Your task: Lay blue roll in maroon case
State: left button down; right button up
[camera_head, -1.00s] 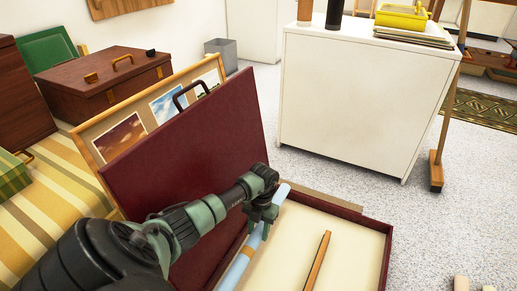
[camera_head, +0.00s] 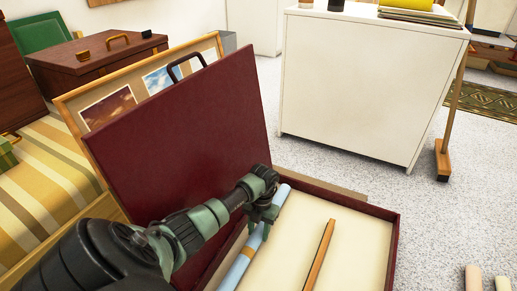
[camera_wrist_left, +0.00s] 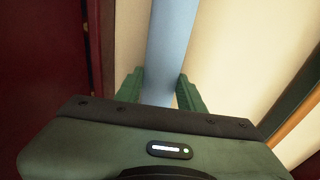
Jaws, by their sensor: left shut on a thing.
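The maroon case (camera_head: 391,250) is open, its lid (camera_head: 190,130) standing up on the left and its cream lining (camera_head: 350,240) showing. My left gripper (camera_head: 262,218) is shut on the blue roll (camera_head: 282,196), which has a tan band. The roll lies lengthwise along the lid side of the case, at or just above the lining; I cannot tell whether it touches. In the left wrist view the blue roll (camera_wrist_left: 172,45) runs between the two green fingers. Its near end is out of the head view. My right gripper is not in view.
A wooden strip (camera_head: 319,256) runs lengthwise in the case, right of the roll, with bare lining between. A framed board with pictures (camera_head: 108,105) leans behind the lid. A white cabinet (camera_head: 365,90) stands beyond the case.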

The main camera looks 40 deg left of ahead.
pick_arm(q)
jog(key=shift+f, duration=0.15)
jog(key=c, duration=0.9)
grip_release()
